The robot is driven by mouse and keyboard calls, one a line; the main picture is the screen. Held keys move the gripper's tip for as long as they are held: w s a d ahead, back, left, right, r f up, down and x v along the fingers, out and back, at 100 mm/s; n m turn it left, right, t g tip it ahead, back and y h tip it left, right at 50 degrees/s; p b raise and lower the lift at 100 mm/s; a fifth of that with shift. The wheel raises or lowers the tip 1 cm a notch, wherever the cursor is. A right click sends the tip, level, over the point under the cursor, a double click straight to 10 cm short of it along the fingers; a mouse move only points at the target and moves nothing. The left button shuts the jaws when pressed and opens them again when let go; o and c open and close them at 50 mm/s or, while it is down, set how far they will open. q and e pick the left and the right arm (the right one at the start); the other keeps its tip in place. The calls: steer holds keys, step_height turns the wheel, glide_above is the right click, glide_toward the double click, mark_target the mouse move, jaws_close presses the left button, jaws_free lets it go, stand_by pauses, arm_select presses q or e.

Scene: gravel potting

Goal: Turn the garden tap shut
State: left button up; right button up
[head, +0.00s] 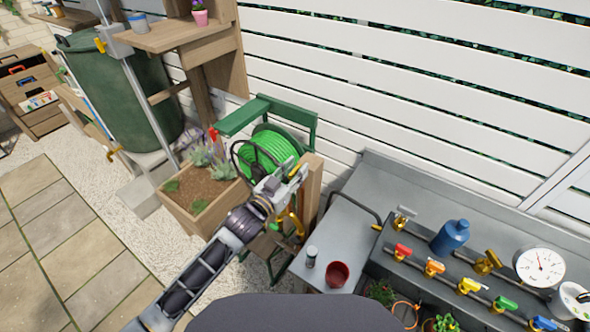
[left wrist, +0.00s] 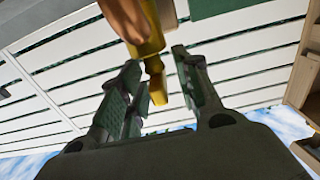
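The garden tap, a brass-yellow fitting (head: 297,222), shows beside a wooden post (head: 313,185) in the head view, partly hidden by my left gripper (head: 288,180). In the left wrist view, brass tap parts (left wrist: 151,62) hang down between the two fingers of the left gripper (left wrist: 156,66). The fingers are apart, one on each side of the brass. I cannot tell whether either finger touches it. The tap's handle is not clear in either view. My right gripper is not in view.
A green hose reel (head: 275,146) and a planter box (head: 200,205) stand close to the left arm.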

arm_select(q)
steer(key=shift+c, duration=0.3)
jaws_close()
